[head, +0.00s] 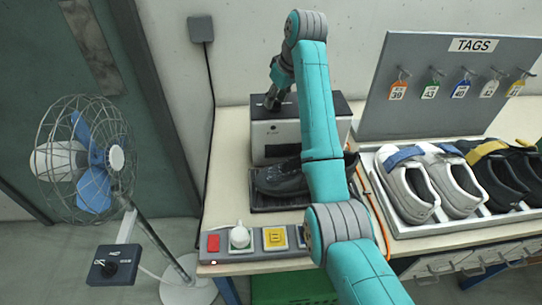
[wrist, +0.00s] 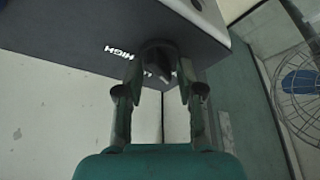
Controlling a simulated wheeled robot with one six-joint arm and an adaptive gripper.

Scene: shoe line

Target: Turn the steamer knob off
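The steamer is a white box with a dark top (head: 328,106), standing at the back of the bench in the head view. In the wrist view its dark panel (wrist: 75,28) carries a black knob (wrist: 160,58) with the white word HIGH to its left. Part of another white mark shows beside the knob, too covered to read. My gripper (wrist: 159,75) is open, with one finger on each side of the knob and small gaps visible. In the head view my gripper (head: 273,100) is at the steamer's top left and hides the knob.
A dark shoe (head: 280,178) sits in front of the steamer, below my arm. A button strip (head: 222,254) lines the front edge. Shoes in a white tray (head: 400,228) and a tag board (head: 440,110) are right. A fan (head: 85,160) stands left, off the bench.

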